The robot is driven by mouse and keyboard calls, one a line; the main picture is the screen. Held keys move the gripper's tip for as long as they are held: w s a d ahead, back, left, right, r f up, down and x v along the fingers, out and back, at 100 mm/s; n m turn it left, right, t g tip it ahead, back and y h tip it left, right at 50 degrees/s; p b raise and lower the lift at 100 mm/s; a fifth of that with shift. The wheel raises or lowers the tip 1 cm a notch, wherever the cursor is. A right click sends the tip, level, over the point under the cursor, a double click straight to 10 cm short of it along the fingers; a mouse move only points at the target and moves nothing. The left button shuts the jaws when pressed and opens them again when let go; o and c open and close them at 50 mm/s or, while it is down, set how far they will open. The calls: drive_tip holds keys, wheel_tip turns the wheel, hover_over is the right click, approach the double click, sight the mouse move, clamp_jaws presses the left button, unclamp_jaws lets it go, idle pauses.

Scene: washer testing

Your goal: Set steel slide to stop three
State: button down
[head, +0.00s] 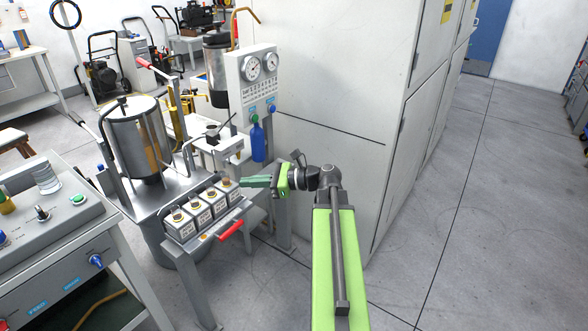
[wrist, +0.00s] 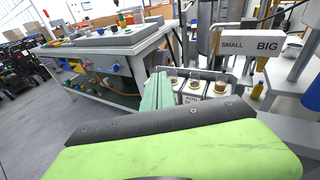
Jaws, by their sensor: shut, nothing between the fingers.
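I cannot tell for sure which part is the steel slide. A grey metal tray (head: 212,243) with a red handle (head: 230,230) on its near side carries a row of several white labelled boxes (head: 197,213) with round brass-coloured tops. The boxes also show in the wrist view (wrist: 192,97). My gripper (head: 246,182) has green fingers, shut and empty, pointing left beside the rightmost box in the head view. In the wrist view the fingers (wrist: 158,80) hide part of the row. I cannot tell whether they touch it. Stop numbers cannot be made out.
A steel tank (head: 138,135) stands behind the boxes. A gauge panel (head: 252,85) and blue bottle (head: 257,140) stand behind my gripper. A "SMALL / BIG" sign (wrist: 250,44) shows in the wrist view. A control bench (head: 60,225) is at left, a large cabinet (head: 330,90) at right. Floor at right is clear.

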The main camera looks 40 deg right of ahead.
drive_tip(key=a+f+n+g+h, duration=0.1)
drive_tip(key=a+f+n+g, duration=0.4)
drive_tip(key=a, duration=0.8)
drive_tip(key=a+f+n+g, duration=0.4)
drive_tip(key=a+f+n, duration=0.15)
drive_tip(key=a, duration=0.85)
drive_tip(key=s+a+f+n+g+h, duration=0.2)
drive_tip(key=s+a+f+n+h, duration=0.25)
drive_tip(key=f+n, duration=0.25)
drive_tip(key=d+f+n+h, duration=0.2)
drive_tip(key=d+n+h, duration=0.3)
drive_tip(key=d+n, duration=0.1)
drive_tip(key=shift+s+d+f+n+g, duration=0.15)
drive_tip(key=shift+s+d+n+g, duration=0.25)
drive_tip(key=shift+n, duration=0.35)
drive_tip(key=c, duration=2)
unclamp_jaws()
drive_tip(key=shift+s+d+n, duration=0.1)
drive_tip(key=shift+d+n, duration=0.2)
drive_tip(key=shift+n, duration=0.2)
drive_tip(key=shift+o, duration=1.3)
drive_tip(key=shift+d+n+h, duration=0.25)
drive_tip(key=shift+d+n, duration=0.05)
drive_tip(key=shift+d, duration=0.05)
drive_tip(key=o, duration=0.3)
drive_tip(key=shift+o, duration=0.2)
